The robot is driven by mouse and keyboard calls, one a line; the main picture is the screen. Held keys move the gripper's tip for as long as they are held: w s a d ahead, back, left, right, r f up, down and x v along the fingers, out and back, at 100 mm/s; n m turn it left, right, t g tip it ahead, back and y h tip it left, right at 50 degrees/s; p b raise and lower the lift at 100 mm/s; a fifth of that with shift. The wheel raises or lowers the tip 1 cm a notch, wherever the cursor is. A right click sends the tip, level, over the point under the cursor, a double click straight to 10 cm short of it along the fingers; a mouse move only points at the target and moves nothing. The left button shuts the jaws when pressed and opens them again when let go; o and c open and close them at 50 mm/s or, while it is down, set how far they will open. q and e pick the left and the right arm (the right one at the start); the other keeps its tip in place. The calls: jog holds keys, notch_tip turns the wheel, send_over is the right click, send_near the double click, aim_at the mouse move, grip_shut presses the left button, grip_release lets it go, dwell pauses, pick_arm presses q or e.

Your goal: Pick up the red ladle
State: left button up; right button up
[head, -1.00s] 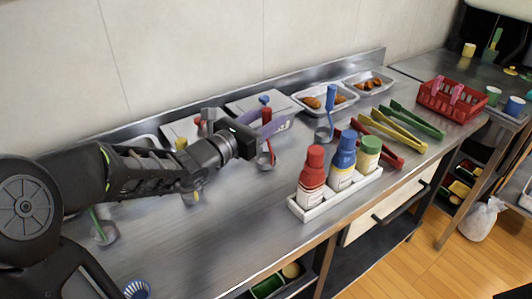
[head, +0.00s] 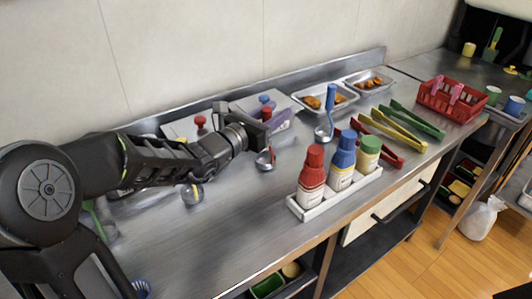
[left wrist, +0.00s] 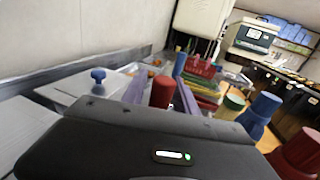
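The red ladle (head: 265,160) stands upright on the steel counter, its bowl low and its red handle rising to my left gripper (head: 282,118). The left wrist view shows the thick red handle (left wrist: 163,92) between the two purple fingers of the left gripper (left wrist: 161,97), close to the palm. The fingers stand apart on either side of the handle and look open; any contact is hard to see. My gripper hides part of the handle in the head view. My right gripper is not in view.
A blue ladle (head: 330,110) stands to the right. A white caddy (head: 310,212) with sauce bottles is nearer the front edge. Lidded pans with a red knob (head: 200,121) and a blue knob (head: 264,99) lie behind. Tongs (head: 412,131) lie at right.

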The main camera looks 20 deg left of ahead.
pick_arm(q)
grip_shut()
dwell(1.1)
